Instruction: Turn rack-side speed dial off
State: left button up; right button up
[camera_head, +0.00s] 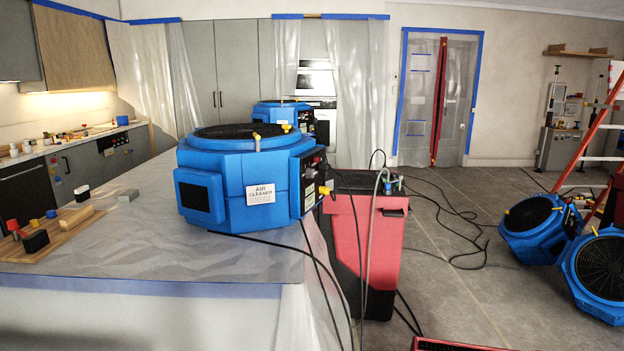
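No dial marked as rack-side can be picked out at this size. Two blue round-fan air movers stand on the floor at the right: one farther left (533,220) and one cut by the right edge (597,272). Small yellow parts show on them; I cannot tell whether these are dials. A blue air cleaner (235,184) sits on the plastic-covered counter, with a dark control panel (309,183) on its right side. A second blue machine (285,112) stands behind it. Neither of my grippers is in view.
A red and black machine (369,235) stands right of the covered counter (130,240), with hoses and cables around it. Black cables (470,215) lie across the floor. An orange ladder (598,130) is at the right. A red object (450,345) shows at the bottom edge. Mid-floor is partly clear.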

aim_at(310, 173)
jog(key=u, duration=0.4)
jog(key=i+l+u, duration=0.15)
jog(key=u, duration=0.2)
jog(key=i+l+u, duration=0.1)
jog(key=l+u, duration=0.6)
jog(key=i, duration=0.05)
